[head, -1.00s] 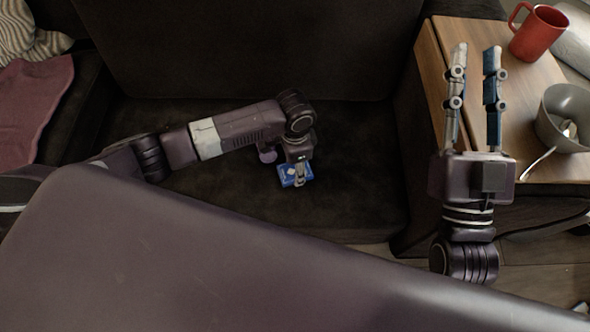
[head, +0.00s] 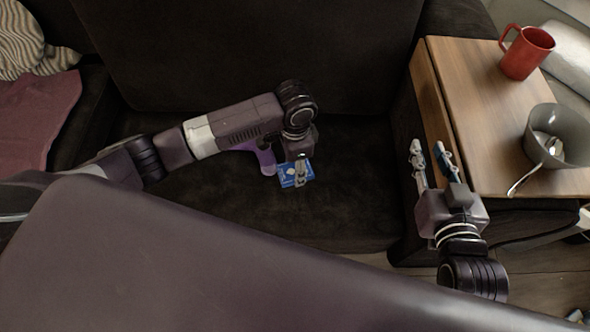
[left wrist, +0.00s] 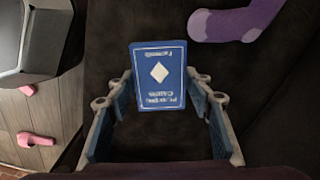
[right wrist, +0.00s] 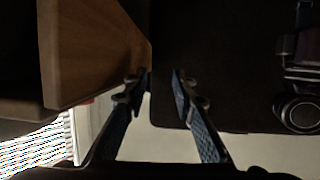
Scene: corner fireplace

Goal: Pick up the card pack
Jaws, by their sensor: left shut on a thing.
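The card pack (head: 289,176) is a blue box with a white diamond on its face, at the dark sofa seat. In the left wrist view the card pack (left wrist: 158,88) stands between the fingertips with its printed face towards the camera. My left gripper (head: 300,174) is shut on it from above. I cannot tell whether the pack still touches the seat. My right gripper (head: 428,148) is empty, its fingers apart, beside the wooden side table's left edge. The right wrist view shows the gap between its fingertips (right wrist: 158,85).
A purple sock-like thing (left wrist: 235,20) lies on the sofa seat (head: 340,210) near the pack. The wooden table (head: 470,110) at right holds a red mug (head: 527,52) and a grey bowl (head: 560,135) with a spoon. A pink cloth (head: 35,115) lies at left.

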